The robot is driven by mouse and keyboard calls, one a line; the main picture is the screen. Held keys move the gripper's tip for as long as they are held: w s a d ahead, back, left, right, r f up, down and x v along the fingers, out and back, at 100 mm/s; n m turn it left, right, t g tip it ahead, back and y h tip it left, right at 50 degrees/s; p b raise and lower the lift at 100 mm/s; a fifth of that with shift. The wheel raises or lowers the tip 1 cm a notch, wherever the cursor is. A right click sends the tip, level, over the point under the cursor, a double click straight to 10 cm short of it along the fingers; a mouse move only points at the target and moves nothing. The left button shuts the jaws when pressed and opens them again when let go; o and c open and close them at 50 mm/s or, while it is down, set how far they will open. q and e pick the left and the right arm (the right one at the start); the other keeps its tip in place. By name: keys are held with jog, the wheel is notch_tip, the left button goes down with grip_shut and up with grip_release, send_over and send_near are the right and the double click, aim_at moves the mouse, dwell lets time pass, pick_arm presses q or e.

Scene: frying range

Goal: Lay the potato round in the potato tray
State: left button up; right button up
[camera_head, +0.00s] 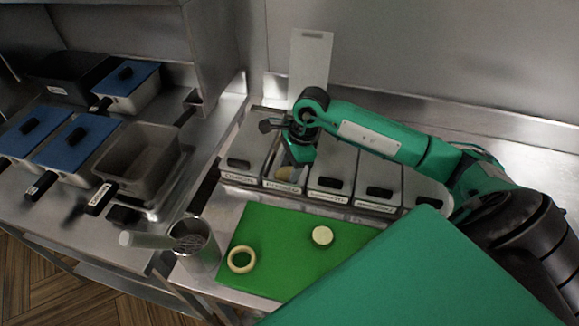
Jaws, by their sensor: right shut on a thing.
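My right gripper (290,162) reaches in from the right and points down into the open second tray from the left, the potato tray (270,184). Its fingers are mostly hidden behind the wrist. A tan potato round (283,173) shows at the fingertips, inside the tray's outline; the gripper appears shut on it. I cannot tell whether it touches the tray's floor. Another pale round piece (322,235) lies flat on the green board (285,226). My left gripper is not in view.
Lidded trays (333,173) stand either side of the open one. A pale ring (241,259) lies on the board. Fryer baskets and blue-lidded containers (75,140) fill the left.

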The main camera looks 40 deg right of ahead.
jog(key=o, duration=0.8)
jog(key=shift+o, duration=0.2)
jog(key=shift+d+r, duration=0.1)
jog(key=shift+r, duration=0.25)
jog(key=w+b+v, duration=0.1)
jog(key=b+v, duration=0.1)
jog(key=v, duration=1.1)
jog(key=shift+s+b, duration=0.4)
jog(key=shift+s, duration=0.1)
